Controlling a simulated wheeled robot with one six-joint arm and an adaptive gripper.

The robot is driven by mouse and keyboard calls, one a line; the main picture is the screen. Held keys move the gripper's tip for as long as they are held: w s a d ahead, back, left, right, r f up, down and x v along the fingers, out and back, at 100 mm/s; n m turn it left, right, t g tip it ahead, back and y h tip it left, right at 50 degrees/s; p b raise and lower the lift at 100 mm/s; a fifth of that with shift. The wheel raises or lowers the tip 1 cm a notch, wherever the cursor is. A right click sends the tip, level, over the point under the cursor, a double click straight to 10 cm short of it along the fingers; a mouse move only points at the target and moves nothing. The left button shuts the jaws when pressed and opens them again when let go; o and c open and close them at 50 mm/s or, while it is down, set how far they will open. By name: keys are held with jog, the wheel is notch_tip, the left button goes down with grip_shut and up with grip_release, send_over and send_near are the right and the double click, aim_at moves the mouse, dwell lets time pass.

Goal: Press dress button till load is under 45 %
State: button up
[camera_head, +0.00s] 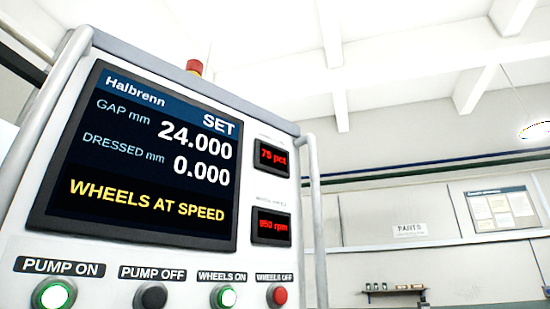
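The control panel (268,110) of the grinder fills the left of the head view. Its screen (150,160) reads "Halbrenn", "SET", "GAP mm 24.000", "DRESSED mm 0.000" and "WHEELS AT SPEED". A small red display (273,156) at the upper right reads "75 pct"; its label is too blurred to read. A lower red display (271,226) seems to read "850 rpm". The pump on button (54,294) and wheels on button (224,297) glow green. The pump off button (150,297) is dark and the wheels off button (279,295) is red. No dress button and no gripper show here.
A grey handle rail (314,220) runs down the panel's right side, and another rail (52,92) down its left. A red and amber lamp (194,69) stands behind its top. A far wall holds a "PARTS" sign (409,230), a notice board (503,209) and a small shelf (394,291).

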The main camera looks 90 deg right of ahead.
jog(key=shift+c, duration=0.3)
grip_shut()
dwell(1.1)
